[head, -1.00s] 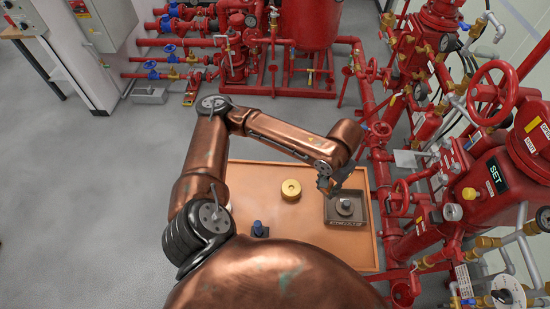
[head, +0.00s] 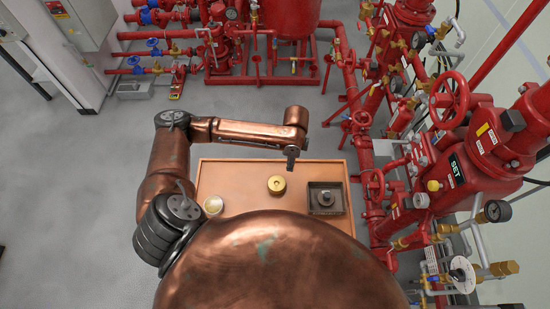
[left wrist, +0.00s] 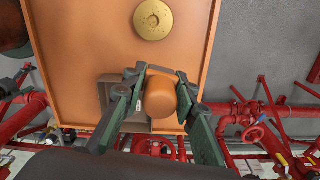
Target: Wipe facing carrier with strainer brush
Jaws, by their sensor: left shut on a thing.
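My left gripper (head: 291,160) is above the back part of the orange work tray, behind and to the left of the square dark pan. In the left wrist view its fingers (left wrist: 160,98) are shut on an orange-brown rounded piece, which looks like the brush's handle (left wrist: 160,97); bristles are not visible. A grey stepped round part (head: 326,198) sits in the dark pan (head: 312,210). A brass disc (head: 276,184) with a centre hole lies left of the pan; it also shows in the left wrist view (left wrist: 153,19). I cannot tell which is the facing carrier. My right gripper is out of view.
The orange work tray (head: 235,177) has a raised rim. A small pale round container (head: 213,205) is at its left. Red pipes and valves (head: 375,185) stand close along the right side. Open grey floor (head: 70,190) is on the left.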

